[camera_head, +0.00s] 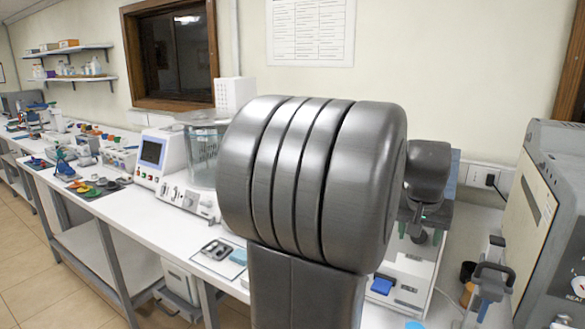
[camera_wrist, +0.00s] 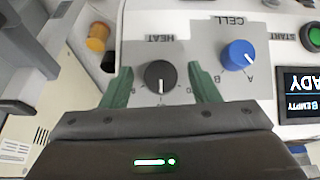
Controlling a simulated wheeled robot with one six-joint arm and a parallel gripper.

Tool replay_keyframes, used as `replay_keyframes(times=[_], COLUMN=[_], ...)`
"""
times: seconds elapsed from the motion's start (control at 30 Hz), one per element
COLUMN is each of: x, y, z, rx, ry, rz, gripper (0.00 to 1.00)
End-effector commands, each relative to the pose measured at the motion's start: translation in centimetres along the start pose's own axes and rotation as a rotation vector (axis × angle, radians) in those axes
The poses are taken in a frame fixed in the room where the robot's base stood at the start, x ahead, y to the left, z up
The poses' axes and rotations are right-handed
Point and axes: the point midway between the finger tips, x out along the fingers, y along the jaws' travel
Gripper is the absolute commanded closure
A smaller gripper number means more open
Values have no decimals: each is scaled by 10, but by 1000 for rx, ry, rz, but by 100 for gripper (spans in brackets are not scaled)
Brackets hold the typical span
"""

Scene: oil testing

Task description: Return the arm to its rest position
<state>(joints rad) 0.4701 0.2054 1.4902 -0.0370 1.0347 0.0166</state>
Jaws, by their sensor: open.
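My gripper (camera_wrist: 159,76) is open in the wrist view, with its two green fingers spread on either side of a black knob (camera_wrist: 160,77) labelled HEAT. I cannot tell whether the fingers touch the knob. In the head view my grey arm fills the middle and hides much of the bench behind it. The wrist end of my arm reaches over a white instrument (camera_head: 412,277) on the right, and my fingers are barely visible there.
Beside the HEAT knob are a blue CELL knob (camera_wrist: 238,54), a green START button (camera_wrist: 314,36) and a lit display (camera_wrist: 300,95). A large grey machine (camera_head: 535,225) stands at right. A glass-vessel apparatus (camera_head: 203,150) and a screened instrument (camera_head: 155,155) stand left of my arm.

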Motion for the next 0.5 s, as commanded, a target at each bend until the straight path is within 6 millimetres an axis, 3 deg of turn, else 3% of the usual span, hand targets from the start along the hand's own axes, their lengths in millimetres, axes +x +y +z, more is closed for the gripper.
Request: replay_keyframes(times=[0.23, 0.3, 0.5], x=[3, -15, -39], y=[-3, -4, -6], z=[2, -1, 0], rx=[-147, -141, -138], ry=[-10, -6, -8], rz=[125, 123, 121], gripper=[45, 45, 45])
